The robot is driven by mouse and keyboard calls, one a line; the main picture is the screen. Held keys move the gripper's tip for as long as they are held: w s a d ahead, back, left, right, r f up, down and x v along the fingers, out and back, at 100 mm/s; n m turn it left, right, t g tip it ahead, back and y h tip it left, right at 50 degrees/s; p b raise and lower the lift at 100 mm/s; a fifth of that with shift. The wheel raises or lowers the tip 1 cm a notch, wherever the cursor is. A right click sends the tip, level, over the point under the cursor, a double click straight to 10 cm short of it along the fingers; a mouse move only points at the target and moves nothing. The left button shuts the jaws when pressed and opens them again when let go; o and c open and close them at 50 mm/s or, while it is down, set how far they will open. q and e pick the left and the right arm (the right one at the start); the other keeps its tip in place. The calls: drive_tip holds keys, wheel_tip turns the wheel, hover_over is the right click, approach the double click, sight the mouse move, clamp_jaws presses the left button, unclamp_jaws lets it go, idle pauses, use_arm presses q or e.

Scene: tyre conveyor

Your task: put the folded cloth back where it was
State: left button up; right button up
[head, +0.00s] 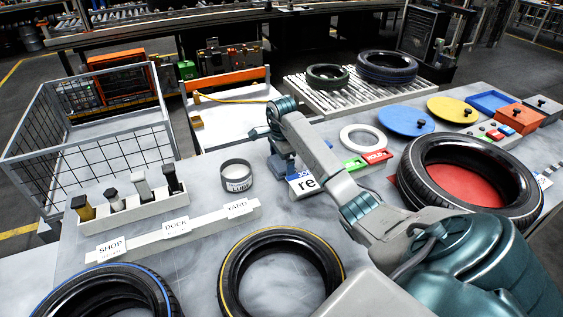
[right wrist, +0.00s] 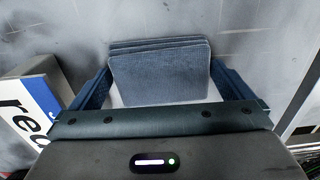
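The folded cloth (right wrist: 160,72) is blue-grey with several stacked layers. It shows in the right wrist view between the two blue fingers of my right gripper (right wrist: 160,66). The fingertips meet its left and right edges, and it reaches beyond them. In the head view my right gripper (head: 283,165) points down at the grey table, just behind the white and blue sign (head: 303,184); the cloth is hidden or too small to make out there. I cannot tell whether the cloth rests on the table. My left gripper is not in view.
A grey tin (head: 237,178) stands left of the gripper, near a labelled strip (head: 176,229). A white ring (head: 361,137) and green and red blocks (head: 376,156) lie to the right. Tyres lie in front (head: 228,272) and at right (head: 414,181). A wire basket (head: 100,150) stands at left.

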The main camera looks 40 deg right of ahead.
sight(281, 162)
drive_tip(key=shift+r, duration=0.1)
drive_tip(key=shift+r, duration=0.4)
wheel_tip(281, 162, up, 3)
drive_tip(key=shift+r, duration=0.1)
wheel_tip(281, 162, up, 8)
drive_tip(key=p, duration=0.8)
drive_tip(key=shift+r+p, duration=0.15)
drive_tip(key=shift+p, duration=0.15)
